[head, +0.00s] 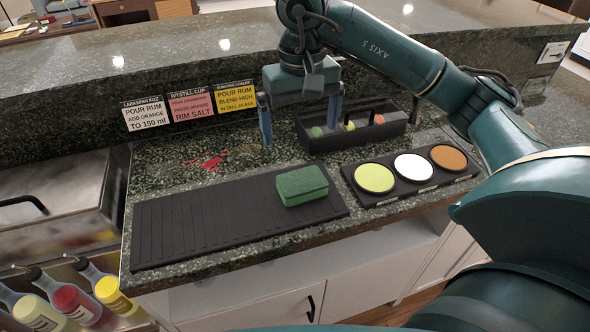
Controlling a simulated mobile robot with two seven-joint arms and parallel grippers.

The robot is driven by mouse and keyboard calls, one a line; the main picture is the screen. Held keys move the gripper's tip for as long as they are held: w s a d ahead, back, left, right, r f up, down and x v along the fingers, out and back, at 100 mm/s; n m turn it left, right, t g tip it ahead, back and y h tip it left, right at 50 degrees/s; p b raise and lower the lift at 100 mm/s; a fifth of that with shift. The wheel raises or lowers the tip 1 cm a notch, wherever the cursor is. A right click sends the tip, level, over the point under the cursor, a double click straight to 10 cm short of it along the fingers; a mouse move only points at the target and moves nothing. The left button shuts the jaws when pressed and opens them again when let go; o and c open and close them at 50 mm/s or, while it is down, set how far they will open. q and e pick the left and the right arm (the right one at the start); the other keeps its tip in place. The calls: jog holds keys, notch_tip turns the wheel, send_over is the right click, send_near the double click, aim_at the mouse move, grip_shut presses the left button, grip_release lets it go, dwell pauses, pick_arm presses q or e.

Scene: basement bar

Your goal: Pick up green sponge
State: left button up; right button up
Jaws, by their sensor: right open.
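The green sponge (302,185) lies on the right part of a black ribbed mat (190,225) on the dark speckled counter. My right gripper (300,140) points down above the counter, behind the sponge and apart from it. Its two fingers are spread wide, with nothing held between them. My left gripper is not in the view.
A black tray (408,131) with small round fruit pieces stands just behind my right gripper. A holder with three round dishes (412,168) sits right of the mat. Recipe cards (189,107) stand at the back, near a red spill (207,161). Bottles (72,302) hang lower left.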

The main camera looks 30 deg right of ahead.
send_over(302, 180)
notch_tip(302, 180, down, 8)
jog(key=shift+w+a+r, duration=0.1)
jog(key=shift+w+r, duration=0.05)
jog(key=shift+r, duration=0.1)
jog(key=shift+f+p, duration=0.7)
jog(key=shift+f, duration=1.85)
jog(key=c, duration=0.8)
notch_tip(302, 180, up, 10)
jog(key=b, duration=0.1)
